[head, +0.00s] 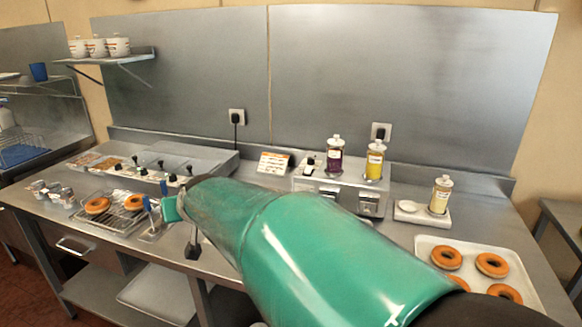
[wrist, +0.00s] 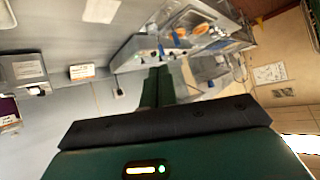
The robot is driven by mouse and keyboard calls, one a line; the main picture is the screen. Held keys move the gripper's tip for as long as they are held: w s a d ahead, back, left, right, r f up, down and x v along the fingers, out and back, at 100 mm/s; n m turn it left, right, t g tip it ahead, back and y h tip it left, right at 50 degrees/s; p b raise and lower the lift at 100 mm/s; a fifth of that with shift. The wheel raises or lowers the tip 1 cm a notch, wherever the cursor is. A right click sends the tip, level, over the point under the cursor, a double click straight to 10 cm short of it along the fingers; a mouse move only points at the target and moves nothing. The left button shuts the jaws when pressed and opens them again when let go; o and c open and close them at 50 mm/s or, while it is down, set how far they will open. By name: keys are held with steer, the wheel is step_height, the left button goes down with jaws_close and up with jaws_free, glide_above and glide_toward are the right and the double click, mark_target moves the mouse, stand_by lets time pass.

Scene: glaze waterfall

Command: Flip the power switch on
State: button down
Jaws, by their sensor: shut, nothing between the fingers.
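A black control (head: 310,163) also sits on the steel dispenser box to the right.
A wire rack (head: 118,214) with two doughnuts stands left of my gripper. A small sign (head: 274,162) and bottles (head: 335,155) stand farther right. A white tray (head: 432,243) of doughnuts is at the right. A plugged wall outlet (head: 237,116) is behind the counter.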

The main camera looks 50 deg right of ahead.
steer(key=w+d+f+m+h, duration=0.1)
steer(key=w+d+m+h, duration=0.25)
steer(key=d, duration=0.85)
steer(key=w+d+f+m+h, duration=0.15)
steer(key=w+d+h, duration=0.25)
steer(key=d, duration=0.8)
steer(key=s+d+f+m+g+h, duration=0.2)
steer(key=d+h, duration=0.1)
steer(key=d, duration=0.6)
steer(key=s+d+f+m+g+h, duration=0.1)
steer(key=s+d+m+g+h, duration=0.1)
steer(key=d, duration=0.7)
steer(key=shift+s+f+h, duration=0.35)
steer(key=shift+s+h, duration=0.1)
steer(key=shift+h, duration=0.2)
steer(key=shift+d, duration=0.1)
glide_above(307, 171)
steer(key=a, duration=0.1)
steer(key=shift+s+a+f, duration=0.1)
steer(key=shift+s+f, duration=0.25)
steer(key=shift+f, duration=0.05)
steer(key=f, duration=0.2)
steer(key=d+f, duration=0.1)
steer(key=shift+w, duration=0.25)
steer(key=shift+d+f, duration=0.1)
steer(key=shift+f, duration=0.35)
